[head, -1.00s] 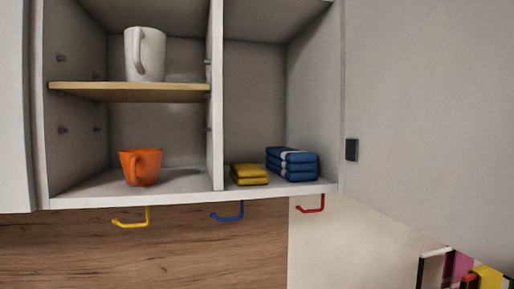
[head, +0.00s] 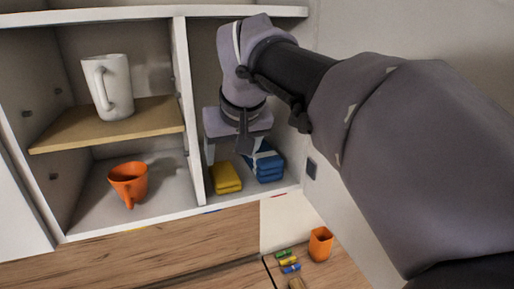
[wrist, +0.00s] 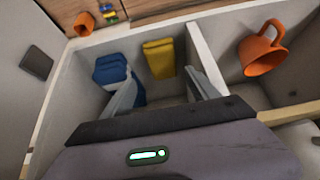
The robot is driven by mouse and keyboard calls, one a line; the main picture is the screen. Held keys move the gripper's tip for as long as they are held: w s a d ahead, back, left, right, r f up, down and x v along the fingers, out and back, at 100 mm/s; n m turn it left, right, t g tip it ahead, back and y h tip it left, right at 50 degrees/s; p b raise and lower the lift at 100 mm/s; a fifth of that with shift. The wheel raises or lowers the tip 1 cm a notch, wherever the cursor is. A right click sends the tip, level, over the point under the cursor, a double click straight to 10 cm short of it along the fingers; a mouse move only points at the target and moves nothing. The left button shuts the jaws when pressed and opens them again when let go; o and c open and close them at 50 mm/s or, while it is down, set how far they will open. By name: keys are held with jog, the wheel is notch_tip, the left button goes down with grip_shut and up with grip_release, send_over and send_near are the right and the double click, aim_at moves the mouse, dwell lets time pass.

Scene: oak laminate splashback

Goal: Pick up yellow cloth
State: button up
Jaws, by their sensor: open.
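The yellow cloth (head: 225,177) lies folded on the floor of the right compartment of the open cabinet, close to the divider. It also shows in the wrist view (wrist: 159,58), ahead of my fingers and roughly between their lines. My gripper (head: 229,152) is inside that compartment, above and behind the cloth, with its fingers apart and nothing between them. In the wrist view my gripper (wrist: 163,92) has its left finger near the blue cloth and its right finger by the divider. No contact with the yellow cloth shows.
A folded blue cloth stack (head: 267,165) sits just right of the yellow cloth. The divider (head: 186,100) stands close on the left. An orange mug (head: 129,182) and a white mug (head: 108,87) are in the left compartment. An orange cup (head: 320,243) stands on the counter below.

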aim_at(224, 172)
jog(key=x, duration=0.6)
jog(key=shift+w+a+f, duration=0.1)
jog(key=shift+w+a, duration=0.05)
jog(key=shift+a, duration=0.1)
jog(key=x, duration=0.1)
jog(key=p+x, duration=0.1)
jog(key=x, duration=0.2)
jog(key=shift+w+a+f, duration=0.15)
jog(key=shift+w+a, duration=0.2)
jog(key=shift+w, duration=0.05)
jog(key=shift+s+d, duration=0.15)
jog(key=shift+s, duration=0.05)
jog(key=shift+c, duration=0.7)
jog(key=c, duration=1)
jog(key=shift+r, duration=0.45)
notch_tip(224, 172, up, 2)
jog(key=shift+r, duration=0.25)
jog(key=s+d+b, duration=0.1)
jog(key=s+d, duration=0.2)
jog(key=s, duration=0.1)
jog(key=s+d+r+b, duration=0.1)
jog(key=s+d+b, duration=0.1)
jog(key=s+d, duration=0.2)
jog(key=s+d+b, duration=0.1)
jog(key=s+d, duration=0.2)
jog(key=s, duration=0.1)
jog(key=shift+d+r, duration=0.25)
jog(key=shift+r, duration=0.15)
